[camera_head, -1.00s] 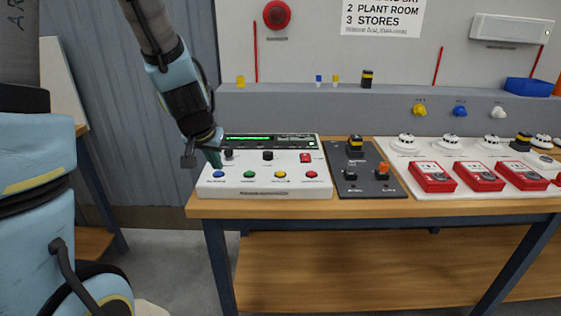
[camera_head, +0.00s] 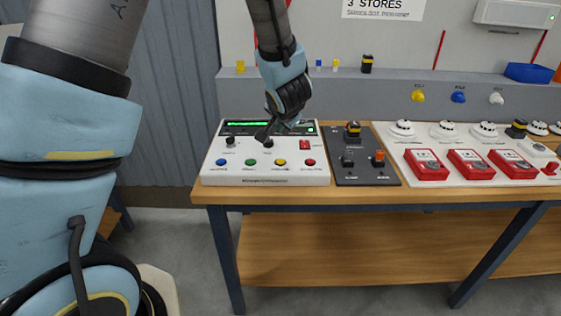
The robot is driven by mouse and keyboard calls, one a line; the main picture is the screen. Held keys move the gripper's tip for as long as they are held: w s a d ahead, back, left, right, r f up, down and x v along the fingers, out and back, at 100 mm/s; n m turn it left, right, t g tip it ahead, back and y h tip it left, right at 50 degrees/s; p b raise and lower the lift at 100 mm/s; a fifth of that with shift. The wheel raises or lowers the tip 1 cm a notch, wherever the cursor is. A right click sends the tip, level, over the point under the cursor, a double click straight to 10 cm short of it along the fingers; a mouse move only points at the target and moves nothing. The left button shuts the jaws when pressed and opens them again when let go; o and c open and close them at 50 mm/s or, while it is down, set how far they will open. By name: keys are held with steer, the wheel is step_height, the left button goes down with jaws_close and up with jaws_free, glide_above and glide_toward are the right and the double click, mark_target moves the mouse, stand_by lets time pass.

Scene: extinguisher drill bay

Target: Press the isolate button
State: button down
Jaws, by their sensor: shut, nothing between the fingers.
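A white control panel (camera_head: 215,172) stands on the left end of the bench. Its front row has a blue button (camera_head: 221,162), a green button (camera_head: 251,162), a yellow button (camera_head: 280,162) and a red button (camera_head: 310,162). The labels are too small to read, so I cannot tell which button is the isolate one. My gripper (camera_head: 289,124) is shut and empty, over the back half of the panel near its middle black knob (camera_head: 268,143). Its fingertips are hard to make out, and I cannot tell whether they touch anything.
A red rocker switch (camera_head: 304,145) is at the panel's right. A dark switch plate (camera_head: 367,177) lies beside it, then a white board (camera_head: 412,178) with red call points (camera_head: 426,165) and detectors. A grey ledge (camera_head: 385,100) runs behind. The wooden bench's (camera_head: 400,194) front strip is clear.

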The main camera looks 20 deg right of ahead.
steer(key=b, duration=0.7)
glide_above(279, 159)
steer(key=s, duration=0.2)
steer(key=f, duration=0.6)
steer(key=shift+a+f, duration=0.25)
steer(key=shift+a, duration=0.05)
steer(key=shift+f+b, duration=0.7)
steer(key=shift+f, duration=0.35)
steer(key=shift+f, duration=0.4)
steer(key=shift+f, duration=0.45)
stand_by(0.5)
stand_by(0.3)
steer(key=shift+r+p, duration=0.9)
steer(key=shift+p, duration=0.15)
